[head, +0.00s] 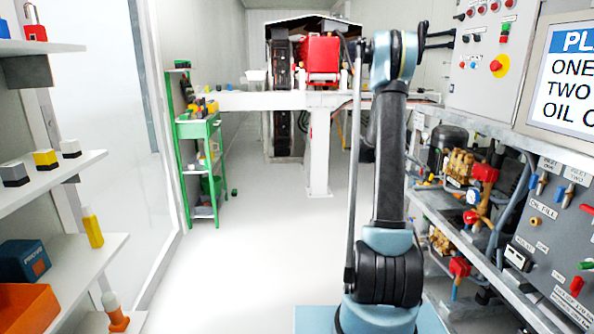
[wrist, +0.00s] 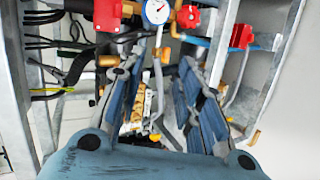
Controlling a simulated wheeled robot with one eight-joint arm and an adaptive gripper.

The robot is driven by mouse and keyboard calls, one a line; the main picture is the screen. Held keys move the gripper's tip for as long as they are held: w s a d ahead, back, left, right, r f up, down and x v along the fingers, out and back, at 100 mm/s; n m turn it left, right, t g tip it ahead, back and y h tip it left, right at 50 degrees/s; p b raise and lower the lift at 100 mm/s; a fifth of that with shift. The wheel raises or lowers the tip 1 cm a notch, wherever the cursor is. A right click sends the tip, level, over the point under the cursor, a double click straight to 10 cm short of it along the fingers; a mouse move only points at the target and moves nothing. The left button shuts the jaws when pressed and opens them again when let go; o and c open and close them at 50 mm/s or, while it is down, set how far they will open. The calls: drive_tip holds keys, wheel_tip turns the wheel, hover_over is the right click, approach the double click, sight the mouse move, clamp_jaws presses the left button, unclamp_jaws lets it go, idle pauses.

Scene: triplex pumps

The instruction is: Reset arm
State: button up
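My arm rises at the right of centre in the head view, upright from its blue base, with its elbow high up. My gripper (head: 438,40) is at the upper right in the head view, pointing right toward the grey control panel (head: 478,75). In the wrist view, the two blue-grey fingers of my gripper (wrist: 162,78) stand apart with nothing held between them. Beyond them I see pump parts, with a round white gauge (wrist: 156,11) and a red block (wrist: 107,14).
Pump machinery (head: 460,165) and a screen (head: 570,75) line the right side. Shelves (head: 50,180) with small items stand at the left. A green rack (head: 195,130) and a white bench (head: 245,101) are farther back. The floor (head: 260,260) between is clear.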

drive_tip(key=s+a+r+n+t+y, duration=0.1)
drive_tip(key=s+a+r+y, duration=0.15)
drive_tip(key=s+a, duration=0.6)
drive_tip(key=s+a+r+t+y, duration=0.2)
drive_tip(key=s+a+y, duration=0.1)
drive_tip(key=s+a, duration=0.55)
drive_tip(key=s+a+f+y, duration=0.2)
drive_tip(key=s+a+f, duration=0.1)
drive_tip(key=s+a, duration=0.2)
drive_tip(key=s+a+f+t+y, duration=0.1)
drive_tip(key=s+a+f+y, duration=0.2)
drive_tip(key=s, duration=0.7)
drive_tip(key=s+a+f+n+y, duration=0.1)
drive_tip(key=s+a+f+y, duration=0.1)
drive_tip(key=s+a+f, duration=0.2)
drive_tip(key=s+a, duration=0.3)
drive_tip(key=s, duration=0.1)
drive_tip(key=shift+f, duration=0.35)
